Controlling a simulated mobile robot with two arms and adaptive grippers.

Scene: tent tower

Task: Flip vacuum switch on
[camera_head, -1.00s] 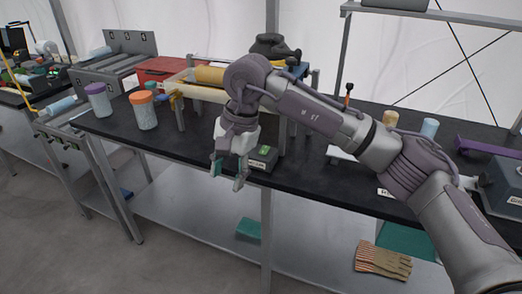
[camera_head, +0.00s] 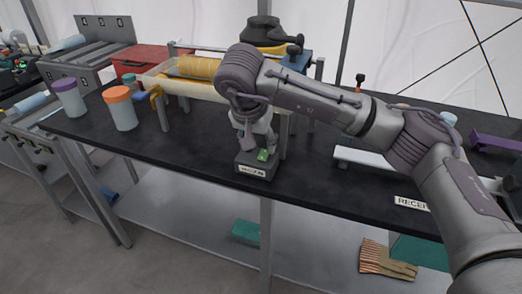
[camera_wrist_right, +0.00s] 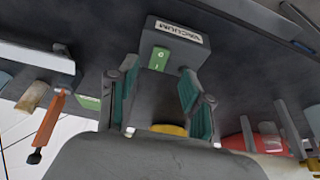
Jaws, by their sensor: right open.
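The vacuum switch box (camera_head: 257,168) is a small dark box with a label on its front. It stands near the front edge of the black bench, with a green rocker switch (camera_head: 263,155) on top. In the right wrist view the box (camera_wrist_right: 178,40) reads "VACUUM" and its green switch (camera_wrist_right: 159,59) is marked "O" and "I". My right gripper (camera_wrist_right: 158,76) is open, its teal-padded fingers on either side of the switch end of the box. In the head view the wrist partly hides the fingers; contact cannot be told. My left gripper is not in view.
A tray with a yellow roll (camera_head: 200,66) stands behind and left of my right wrist. Jars with an orange lid (camera_head: 120,108) and a purple lid (camera_head: 70,98) stand at left. A white bar-shaped piece (camera_head: 370,160) lies right of the box. Gloves (camera_head: 387,260) lie on the lower shelf.

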